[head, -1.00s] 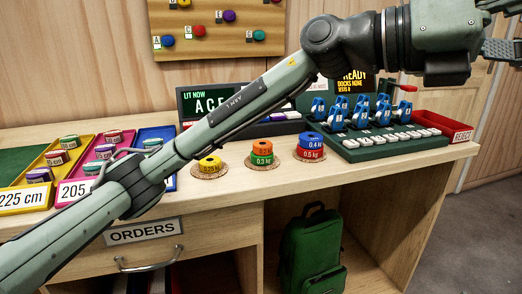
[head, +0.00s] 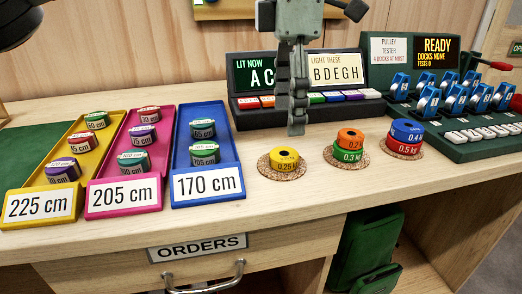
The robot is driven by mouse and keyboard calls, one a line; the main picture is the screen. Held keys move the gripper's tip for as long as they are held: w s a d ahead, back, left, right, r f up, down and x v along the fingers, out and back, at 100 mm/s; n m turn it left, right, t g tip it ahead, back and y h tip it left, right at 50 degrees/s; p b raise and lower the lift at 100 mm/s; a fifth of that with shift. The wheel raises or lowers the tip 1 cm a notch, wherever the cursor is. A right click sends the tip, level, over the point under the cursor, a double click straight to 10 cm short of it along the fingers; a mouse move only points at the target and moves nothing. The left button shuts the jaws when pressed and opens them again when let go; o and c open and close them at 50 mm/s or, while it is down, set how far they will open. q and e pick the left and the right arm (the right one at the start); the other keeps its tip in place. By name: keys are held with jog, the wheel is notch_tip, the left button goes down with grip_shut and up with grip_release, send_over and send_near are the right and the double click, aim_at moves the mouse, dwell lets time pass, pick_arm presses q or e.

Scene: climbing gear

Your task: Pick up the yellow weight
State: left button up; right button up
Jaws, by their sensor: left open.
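The yellow weight (head: 283,164), a small round disc with a hole in its top and a 0.25 kg label, sits on a round cork coaster (head: 268,172) near the front of the table. My left gripper (head: 296,130) points straight down from the top middle of the head view. Its fingertips appear just behind or above the yellow weight, not visibly touching it. The fingers are seen nearly edge-on, with no object between them. My right gripper is out of view.
Orange and green weights (head: 350,146) are stacked to the right, then blue and red weights (head: 405,138). Yellow, pink and blue trays (head: 233,167) with small rolls stand left. A lit display box (head: 240,118) stands behind, and the pulley tester (head: 460,152) at right.

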aim_at(285, 153)
pick_arm(q)
jog(key=f, duration=0.7)
jog(key=shift+w+a+f, duration=0.15)
jog(key=shift+w+f, duration=0.1)
jog(key=shift+f, duration=0.05)
jog(key=shift+c, duration=0.6)
jog(key=c, duration=1.3)
jog(key=shift+c, duration=0.2)
jog(key=shift+r, duration=0.15)
